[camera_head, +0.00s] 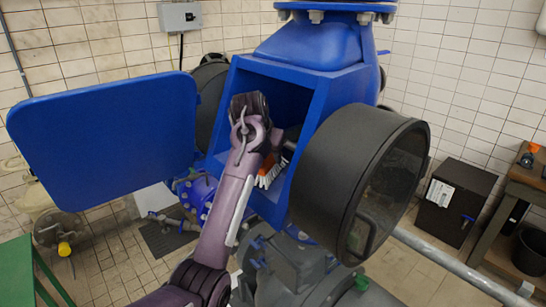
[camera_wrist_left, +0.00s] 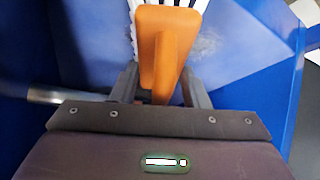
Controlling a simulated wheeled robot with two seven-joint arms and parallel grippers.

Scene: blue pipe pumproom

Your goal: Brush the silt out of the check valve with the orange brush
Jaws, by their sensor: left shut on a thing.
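The blue check valve (camera_head: 278,80) stands in the middle of the head view, with its square front opening uncovered. My left arm reaches into this opening, and the gripper is mostly hidden behind my wrist. In the left wrist view my left gripper (camera_wrist_left: 160,90) is shut on the handle of the orange brush (camera_wrist_left: 167,45). The brush's white bristles point away from the gripper, at the top of that view. In the head view the orange brush (camera_head: 266,167) shows at the opening's lower edge, bristles downward. A pale, speckled patch, perhaps silt (camera_wrist_left: 207,44), marks the blue inner wall beside the brush.
The blue cover (camera_head: 100,135) swings wide open to the left. A large dark cylinder (camera_head: 345,180) flanks the opening on the right. A grey pipe (camera_head: 455,265) crosses the lower right. A dark box (camera_head: 455,200) and a workbench (camera_head: 525,180) stand at the right.

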